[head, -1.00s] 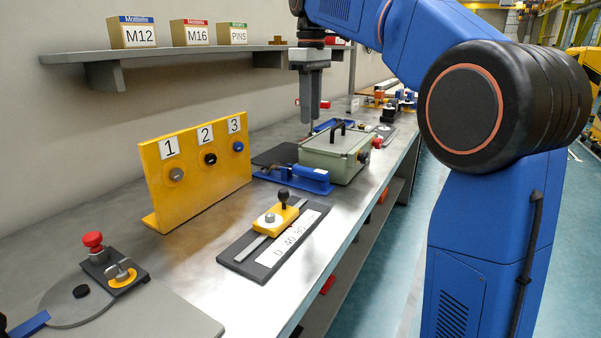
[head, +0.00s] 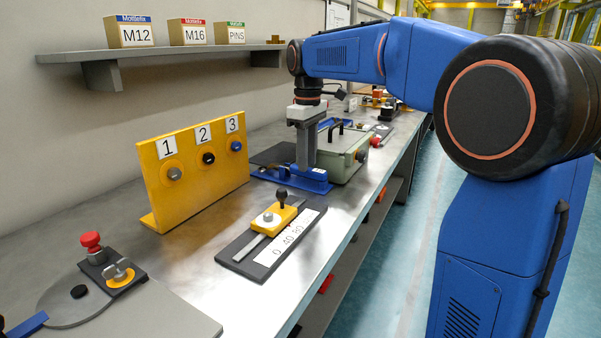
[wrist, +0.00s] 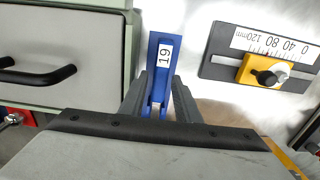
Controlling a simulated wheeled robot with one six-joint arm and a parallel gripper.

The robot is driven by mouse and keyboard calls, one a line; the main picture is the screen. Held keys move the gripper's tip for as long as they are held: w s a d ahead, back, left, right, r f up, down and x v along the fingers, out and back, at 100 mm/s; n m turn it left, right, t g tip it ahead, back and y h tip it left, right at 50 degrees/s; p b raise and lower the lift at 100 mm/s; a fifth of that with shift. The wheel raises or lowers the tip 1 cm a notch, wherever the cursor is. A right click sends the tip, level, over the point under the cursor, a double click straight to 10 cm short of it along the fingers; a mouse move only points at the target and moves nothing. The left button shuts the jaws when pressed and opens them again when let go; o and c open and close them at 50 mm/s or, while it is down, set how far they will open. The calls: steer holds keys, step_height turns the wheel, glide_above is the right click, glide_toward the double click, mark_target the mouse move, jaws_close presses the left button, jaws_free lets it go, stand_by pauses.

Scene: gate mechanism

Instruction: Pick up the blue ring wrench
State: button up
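A blue piece with a white "19" label (wrist: 158,75) lies along the bench in the wrist view. It looks like the blue wrench or its holder, and no ring end is clear. In the head view, blue parts (head: 318,180) show beside the green box. My gripper (wrist: 161,80) points down over the blue piece, one finger on each side. The fingers look open, and contact cannot be made out. In the head view my gripper (head: 305,164) is low at these blue parts and hides some of them.
The grey-green box (head: 347,160) with a black handle stands close beside my gripper. A yellow numbered panel (head: 195,172) stands to the left. A scale plate with a yellow slider (head: 270,220) lies in front. A shelf with boxes (head: 190,32) is above.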

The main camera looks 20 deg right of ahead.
steer(key=shift+f, duration=1.8)
jaws_close()
steer(key=shift+r, duration=0.1)
